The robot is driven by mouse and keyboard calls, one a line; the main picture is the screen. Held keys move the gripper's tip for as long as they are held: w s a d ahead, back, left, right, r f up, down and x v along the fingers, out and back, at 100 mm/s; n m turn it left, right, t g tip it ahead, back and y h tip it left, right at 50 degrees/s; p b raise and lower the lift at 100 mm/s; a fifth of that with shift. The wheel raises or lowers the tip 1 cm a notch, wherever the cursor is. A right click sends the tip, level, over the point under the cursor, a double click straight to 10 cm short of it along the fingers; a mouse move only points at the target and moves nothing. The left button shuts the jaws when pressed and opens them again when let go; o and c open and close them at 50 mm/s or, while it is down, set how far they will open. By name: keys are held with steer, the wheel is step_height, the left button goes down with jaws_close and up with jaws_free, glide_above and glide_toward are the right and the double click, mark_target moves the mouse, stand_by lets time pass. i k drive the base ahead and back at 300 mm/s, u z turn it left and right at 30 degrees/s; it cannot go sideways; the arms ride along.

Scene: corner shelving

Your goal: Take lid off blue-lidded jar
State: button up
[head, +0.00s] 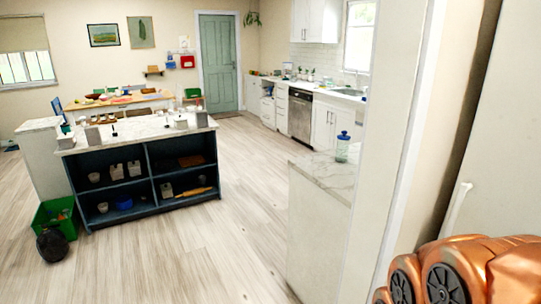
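A clear jar with a blue lid (342,147) stands upright near the end of a white marble counter, right of the middle in the head view. The lid is on the jar, with a small knob on top. Part of my arm, copper-coloured with dark round joints, fills the lower right corner. My gripper is not in view.
A dark shelf island (75,190) with a marble top stands at left, holding pots and a rolling pin. A green bin (50,214) and a black round object (52,247) sit beside it. A pale wall edge (385,150) stands close on the right. The wooden floor (225,235) between is clear.

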mark_target(343, 137)
steer(key=u, duration=0.5)
steer(key=i, duration=3.4)
steer(key=z, duration=0.95)
